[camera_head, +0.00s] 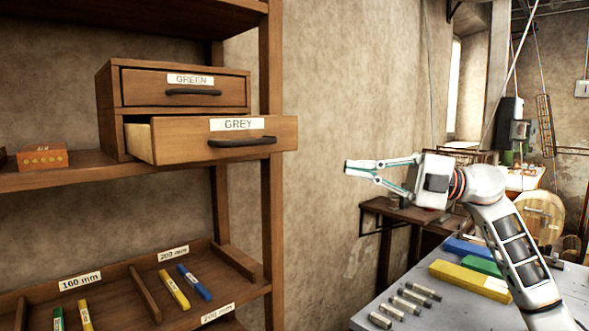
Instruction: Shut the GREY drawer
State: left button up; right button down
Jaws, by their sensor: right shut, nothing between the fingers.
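The GREY drawer (220,142) is the lower drawer of a small wooden cabinet on a shelf. It is pulled out, and its inner side wall shows at the left. It has a white GREY label and a dark handle (241,142). The GREEN drawer (185,88) above it is shut. My right gripper (348,171) is to the right of the GREY drawer and a little lower in the picture, apart from it. Its fingers point left, with the tips together and nothing between them. My left gripper is not in view.
The cabinet stands on a wooden shelf rack with a post (271,80) at its right. A lower tray (145,292) holds yellow, blue and green sticks. A grey table (450,312) at the lower right carries metal cylinders and coloured blocks. The wall between drawer and gripper is bare.

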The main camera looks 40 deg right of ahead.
jog(key=s+r+h, duration=0.2)
jog(key=s+r, duration=0.1)
jog(key=p, duration=0.2)
send_near(278, 151)
jog(key=a, duration=0.3)
jog(key=w+p, duration=0.1)
jog(key=w, duration=0.2)
jog(key=shift+r+g, duration=0.15)
jog(key=shift+g, duration=0.15)
jog(key=shift+w, duration=0.55)
